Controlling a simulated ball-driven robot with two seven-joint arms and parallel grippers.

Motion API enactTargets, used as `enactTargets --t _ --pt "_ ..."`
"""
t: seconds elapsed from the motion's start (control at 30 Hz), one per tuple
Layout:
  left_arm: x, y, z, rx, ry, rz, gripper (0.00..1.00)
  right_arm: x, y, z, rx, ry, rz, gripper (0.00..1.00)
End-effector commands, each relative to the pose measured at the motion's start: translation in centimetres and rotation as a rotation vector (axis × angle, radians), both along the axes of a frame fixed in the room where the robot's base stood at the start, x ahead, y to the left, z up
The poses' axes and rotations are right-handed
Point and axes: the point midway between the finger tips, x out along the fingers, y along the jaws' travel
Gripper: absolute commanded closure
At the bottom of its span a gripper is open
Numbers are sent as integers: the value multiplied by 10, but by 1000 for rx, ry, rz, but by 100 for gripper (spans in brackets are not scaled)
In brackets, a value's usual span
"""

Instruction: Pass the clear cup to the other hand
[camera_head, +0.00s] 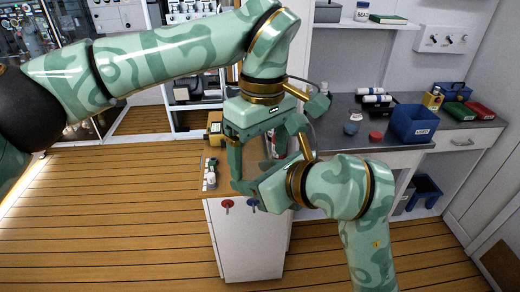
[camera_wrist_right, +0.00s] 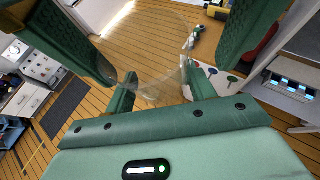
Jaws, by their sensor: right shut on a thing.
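The clear cup (camera_wrist_right: 155,78) shows in the right wrist view as a faint see-through outline with the floor visible through it. Green fingers stand on both sides of it. My right gripper (camera_wrist_right: 163,62) is shut on the cup. In the head view my left gripper (camera_head: 260,152) points down from above, its fingers spread apart. My right gripper comes in from the lower right and meets the left one at the same spot. The cup cannot be made out in the head view, where the grippers overlap. Whether the left fingers touch the cup cannot be told.
A white cabinet (camera_head: 243,240) with a wooden top stands just behind and below the grippers, with small items on it. At right, a grey counter (camera_head: 459,133) holds a blue bin (camera_head: 414,123), a red lid (camera_head: 376,136) and bottles. The wooden floor (camera_head: 110,215) at left is clear.

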Motion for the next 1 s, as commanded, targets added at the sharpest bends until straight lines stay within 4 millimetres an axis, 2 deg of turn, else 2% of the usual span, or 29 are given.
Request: enactTargets --t 0.2,0.33,0.7,0.83,1.0 --pt "0 0 1 0 0 1 17 0 0 0 0 0 -1 68" --pt "1 0 11 0 -2 1 17 0 0 0 0 0 -2 68" --pt "3 -3 85 2 -4 3 17 0 0 0 0 0 -2 68" --pt "3 -4 105 2 -2 3 17 0 -1 0 0 0 -2 68" --pt "3 -4 118 0 0 0 17 -1 -2 0 1 -1 -2 68"
